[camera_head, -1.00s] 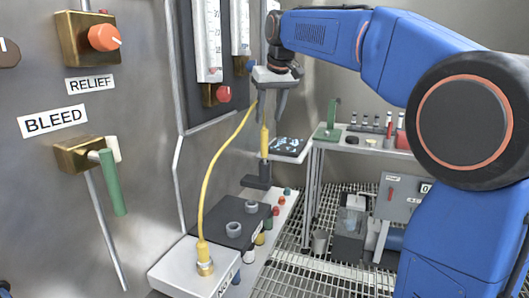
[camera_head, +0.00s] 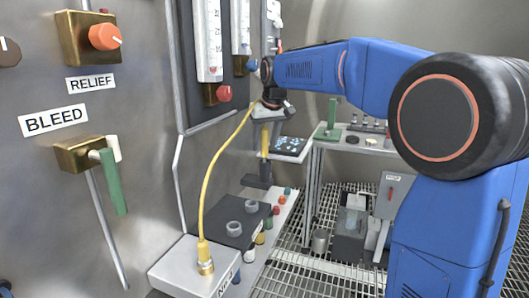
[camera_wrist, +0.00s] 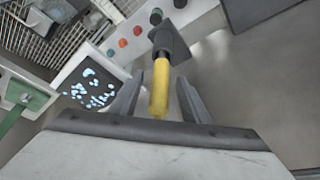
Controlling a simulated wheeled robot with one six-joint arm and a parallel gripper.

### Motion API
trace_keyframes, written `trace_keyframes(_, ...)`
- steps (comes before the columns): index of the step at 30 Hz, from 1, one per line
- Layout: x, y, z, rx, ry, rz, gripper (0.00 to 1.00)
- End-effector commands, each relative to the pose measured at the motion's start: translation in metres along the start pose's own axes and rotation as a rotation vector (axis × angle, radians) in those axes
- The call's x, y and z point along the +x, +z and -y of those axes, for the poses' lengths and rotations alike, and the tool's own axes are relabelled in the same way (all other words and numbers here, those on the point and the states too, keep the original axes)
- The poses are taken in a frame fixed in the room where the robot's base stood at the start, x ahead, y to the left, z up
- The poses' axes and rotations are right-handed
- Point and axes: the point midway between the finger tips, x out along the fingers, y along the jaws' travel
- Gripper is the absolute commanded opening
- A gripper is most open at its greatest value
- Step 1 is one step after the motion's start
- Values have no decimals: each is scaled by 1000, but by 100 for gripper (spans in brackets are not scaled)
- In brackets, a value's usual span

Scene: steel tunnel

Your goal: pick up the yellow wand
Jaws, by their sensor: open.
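The yellow wand (camera_wrist: 160,88) stands upright in a dark holder (camera_wrist: 170,42). In the wrist view its yellow shaft lies between the two fingers of my gripper (camera_wrist: 158,98), with a gap showing on each side. In the head view my gripper (camera_head: 264,138) points down over the wand (camera_head: 264,144), around its upper part. The dark holder (camera_head: 257,181) shows below it. My gripper is open and grips nothing. The fingers partly hide the wand's top in the head view.
A yellow hose (camera_head: 206,190) rises from a white box (camera_head: 183,268) along the steel wall at left. A dark tray with light pieces (camera_head: 290,146) lies close at right. A side table (camera_head: 362,143) with small items stands farther right. Coloured knobs (camera_head: 276,211) line the white panel below.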

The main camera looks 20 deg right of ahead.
Motion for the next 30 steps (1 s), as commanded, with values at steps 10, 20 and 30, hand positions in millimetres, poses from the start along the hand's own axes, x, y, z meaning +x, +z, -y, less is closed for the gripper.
trace_keyframes(10, 5, 0, 0, 0, 0, -1, 25)
trace_keyframes(20, 5, 0, 0, 0, 0, -1, 0)
trace_keyframes(30, -20, -11, 0, 0, 0, -4, 0)
